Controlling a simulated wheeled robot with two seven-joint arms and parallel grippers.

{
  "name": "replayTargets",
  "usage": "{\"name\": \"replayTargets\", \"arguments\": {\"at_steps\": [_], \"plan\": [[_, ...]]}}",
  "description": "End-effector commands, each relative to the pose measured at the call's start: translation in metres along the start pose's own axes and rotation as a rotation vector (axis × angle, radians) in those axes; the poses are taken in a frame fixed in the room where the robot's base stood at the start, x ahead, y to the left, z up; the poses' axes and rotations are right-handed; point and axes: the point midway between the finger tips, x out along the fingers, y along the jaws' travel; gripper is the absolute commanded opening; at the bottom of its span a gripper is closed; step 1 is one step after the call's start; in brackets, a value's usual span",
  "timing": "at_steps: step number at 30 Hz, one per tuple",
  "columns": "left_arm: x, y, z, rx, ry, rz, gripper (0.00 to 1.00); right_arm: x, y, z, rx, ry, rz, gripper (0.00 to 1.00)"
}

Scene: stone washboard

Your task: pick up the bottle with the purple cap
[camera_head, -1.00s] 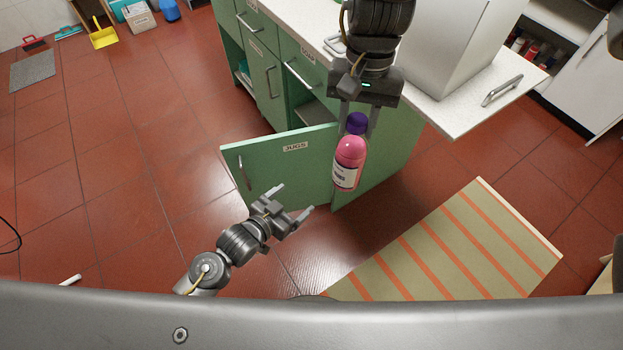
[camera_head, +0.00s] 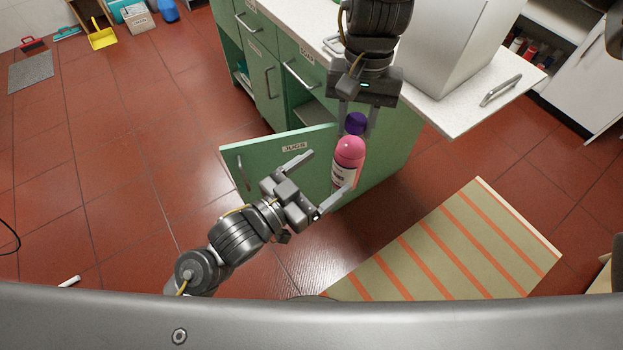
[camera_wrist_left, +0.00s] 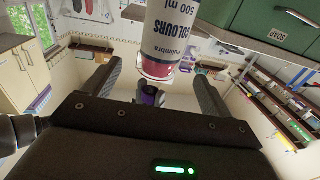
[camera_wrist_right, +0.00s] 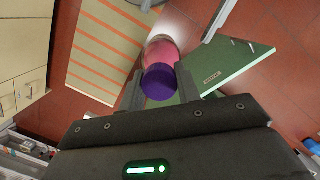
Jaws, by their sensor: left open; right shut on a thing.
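The pink bottle (camera_head: 349,152) with a purple cap (camera_head: 356,123) and a white label hangs in the air in front of the green cabinet. My right gripper (camera_head: 357,112) is shut on it at the cap end, from above. In the right wrist view the purple cap (camera_wrist_right: 160,82) sits between the fingers. My left gripper (camera_head: 330,180) is open, just below and left of the bottle, with its fingers spread toward it. In the left wrist view the bottle (camera_wrist_left: 172,40) shows large and close, its label reading "COLOURS 500 ml", beyond and between the open fingers.
An open green cabinet door (camera_head: 250,160) labelled "JUGS" stands behind my left gripper. The countertop (camera_head: 470,108) with a silver handle is at the upper right. A striped mat (camera_head: 450,245) lies on the red tile floor.

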Motion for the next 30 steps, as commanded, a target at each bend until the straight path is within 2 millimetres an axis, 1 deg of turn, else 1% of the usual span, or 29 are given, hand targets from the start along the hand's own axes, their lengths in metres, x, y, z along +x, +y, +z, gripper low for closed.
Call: {"name": "replayTargets", "arguments": {"at_steps": [1, 9, 15, 21, 29, 30], "plan": [[0.01, 0.0, -0.002, -0.001, 0.004, 0.0, 0.84, -0.001, 0.0, 0.0, 0.0, 0.0, -0.001, 0.0], [0.061, 0.0, -0.001, 0.0, 0.002, 0.0, 0.84, -0.001, 0.0, 0.0, 0.0, 0.001, -0.001, 0.0], [0.088, 0.0, -0.001, 0.0, 0.001, 0.0, 0.84, -0.001, 0.0, 0.0, 0.0, 0.001, -0.001, 0.0], [0.099, 0.0, -0.001, 0.0, 0.001, 0.0, 0.84, -0.001, 0.0, 0.0, 0.0, 0.001, -0.001, 0.0], [0.1, 0.0, -0.001, 0.001, 0.001, 0.0, 0.84, -0.001, 0.0, 0.0, 0.0, 0.001, -0.001, 0.0], [0.1, 0.0, -0.001, 0.001, 0.001, 0.0, 0.82, -0.001, 0.0, 0.0, 0.0, 0.001, -0.001, 0.0]]}}
